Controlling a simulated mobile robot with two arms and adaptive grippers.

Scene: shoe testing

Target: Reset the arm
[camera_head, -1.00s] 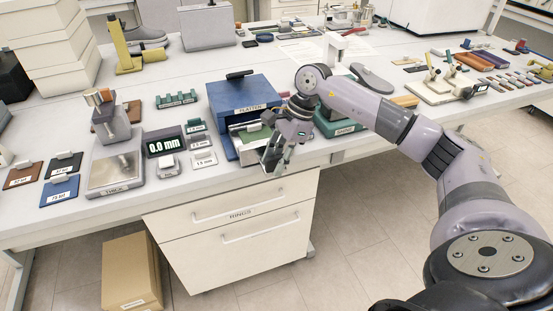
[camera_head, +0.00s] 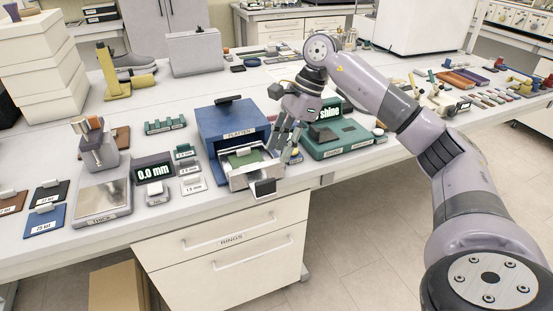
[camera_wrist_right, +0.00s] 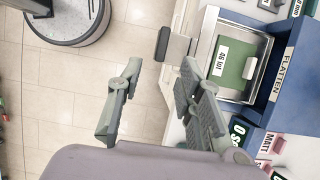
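My right gripper (camera_head: 284,146) hangs at the front right of the blue box labelled FLATTEN (camera_head: 229,119), near its pulled-out tray (camera_head: 238,181). In the right wrist view, the two grey fingers of this gripper (camera_wrist_right: 160,88) are spread apart with bare floor between them, holding nothing. A green swatch with a white label (camera_wrist_right: 233,60) lies in the tray. The tray's dark front handle (camera_wrist_right: 174,46) shows beyond the fingers. My left gripper is not in view.
A green "shine" device (camera_head: 336,140) stands right of the blue box, close to my right gripper. The thickness gauge (camera_head: 103,185), its 0.0 mm display (camera_head: 154,171) and small sample cards stand left. Free floor lies in front of the table.

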